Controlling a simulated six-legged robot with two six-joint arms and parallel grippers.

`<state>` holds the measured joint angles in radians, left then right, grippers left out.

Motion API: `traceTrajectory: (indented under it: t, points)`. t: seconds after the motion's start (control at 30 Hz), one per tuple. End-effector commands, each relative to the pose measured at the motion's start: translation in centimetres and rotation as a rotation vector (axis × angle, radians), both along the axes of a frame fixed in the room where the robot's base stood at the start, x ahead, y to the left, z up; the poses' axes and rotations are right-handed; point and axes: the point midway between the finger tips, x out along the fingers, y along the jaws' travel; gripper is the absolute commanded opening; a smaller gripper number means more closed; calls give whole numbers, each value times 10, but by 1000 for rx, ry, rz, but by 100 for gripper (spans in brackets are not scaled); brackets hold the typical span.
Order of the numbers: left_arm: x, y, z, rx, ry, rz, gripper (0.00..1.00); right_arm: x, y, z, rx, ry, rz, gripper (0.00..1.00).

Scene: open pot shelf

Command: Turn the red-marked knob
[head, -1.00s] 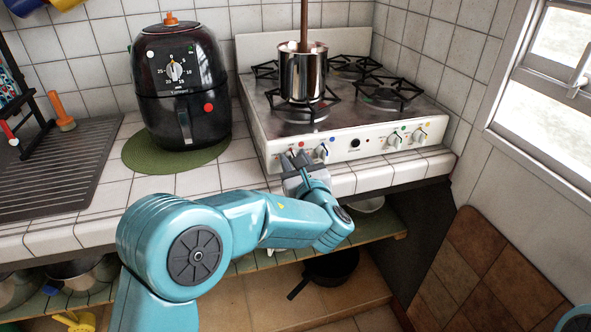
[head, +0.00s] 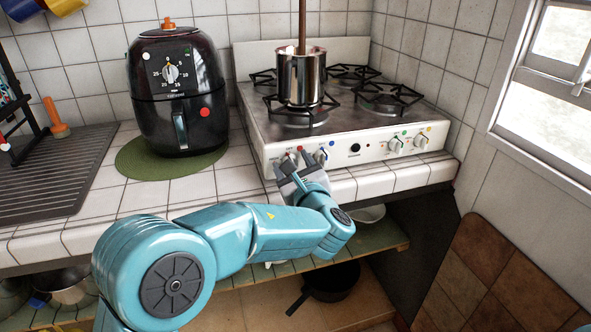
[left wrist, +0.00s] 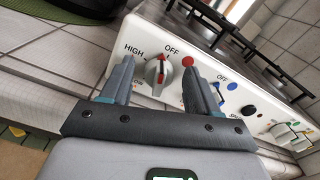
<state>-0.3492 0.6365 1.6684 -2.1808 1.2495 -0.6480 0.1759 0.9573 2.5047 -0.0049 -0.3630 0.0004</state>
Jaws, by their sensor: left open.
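The red-marked knob (left wrist: 159,72) is a grey-white dial with a red pointer on the stove's front panel. Its red dot (left wrist: 187,61) is just to its right, with HIGH and OFF printed around it. The pointer is up near OFF. The dot also shows in the head view (head: 299,149). My left gripper (left wrist: 160,67) is open, its fingers on either side of the knob in the left wrist view; I cannot tell whether they touch it. In the head view the left gripper (head: 292,162) partly covers this knob. My right gripper is not in view.
The blue-marked knob (head: 321,156) is close to the right finger. More knobs (head: 396,145) are further right on the panel. A steel pot (head: 301,76) stands on a burner. A black air fryer (head: 177,95) stands left of the stove on a green mat (head: 130,160).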

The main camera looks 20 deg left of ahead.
Motion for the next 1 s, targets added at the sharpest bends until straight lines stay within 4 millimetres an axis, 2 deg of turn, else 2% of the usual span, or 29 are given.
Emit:
traceTrajectory:
  t: [0.17,0.5,0.7,0.83,1.0]
  points:
    - [-15,-12,0,2,0,-4,61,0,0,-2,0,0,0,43]
    - [-88,-61,0,1,-1,-6,61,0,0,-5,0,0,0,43]
    - [-121,-83,1,0,-2,-4,61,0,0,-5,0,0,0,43]
    - [-132,-89,1,0,-2,-2,61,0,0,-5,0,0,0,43]
    - [-136,-91,0,-1,-1,0,61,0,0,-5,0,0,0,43]
